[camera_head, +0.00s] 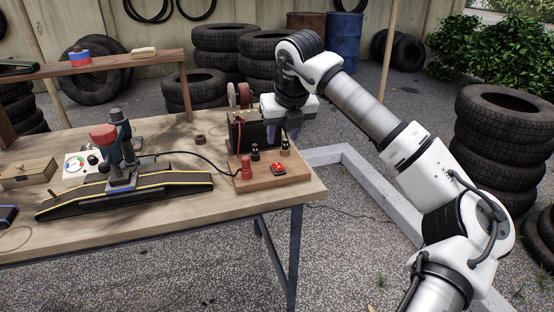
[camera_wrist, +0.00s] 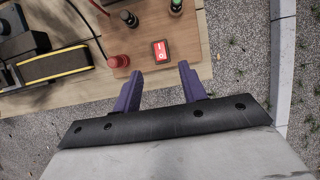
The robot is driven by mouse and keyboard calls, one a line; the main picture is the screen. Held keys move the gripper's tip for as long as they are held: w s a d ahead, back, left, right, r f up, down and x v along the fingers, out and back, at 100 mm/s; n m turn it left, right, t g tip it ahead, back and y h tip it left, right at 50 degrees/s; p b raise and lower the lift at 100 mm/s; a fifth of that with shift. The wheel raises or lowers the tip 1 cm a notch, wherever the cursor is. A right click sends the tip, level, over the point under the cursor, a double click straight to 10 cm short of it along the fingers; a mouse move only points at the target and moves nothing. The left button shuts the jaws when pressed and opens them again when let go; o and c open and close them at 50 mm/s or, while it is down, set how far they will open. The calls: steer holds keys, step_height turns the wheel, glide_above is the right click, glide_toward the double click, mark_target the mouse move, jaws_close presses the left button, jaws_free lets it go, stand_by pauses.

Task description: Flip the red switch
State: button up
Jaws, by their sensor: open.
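The red switch (camera_head: 278,168) is a small red rocker on a wooden base board (camera_head: 262,182) at the right end of the workbench. In the wrist view the red switch (camera_wrist: 160,51) shows white markings and lies beyond my fingertips, roughly in line with the gap between them. My gripper (camera_wrist: 160,70) has two purple fingers spread apart with nothing between them. In the head view my gripper (camera_head: 292,122) hangs over the back right of the bench, behind the switch and apart from it. Its fingers are partly hidden there.
A red knob (camera_head: 246,167) and black-topped posts (camera_head: 285,145) stand on the board near the switch. A black box (camera_head: 243,135) stands behind them. A black ramp with yellow edges (camera_head: 160,192) lies to the left on the workbench (camera_head: 120,235). Tyres (camera_head: 500,130) are stacked at right.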

mark_target(276, 163)
steer(key=x, duration=1)
steer(key=shift+a+f, duration=0.15)
steer(key=shift+a, duration=0.05)
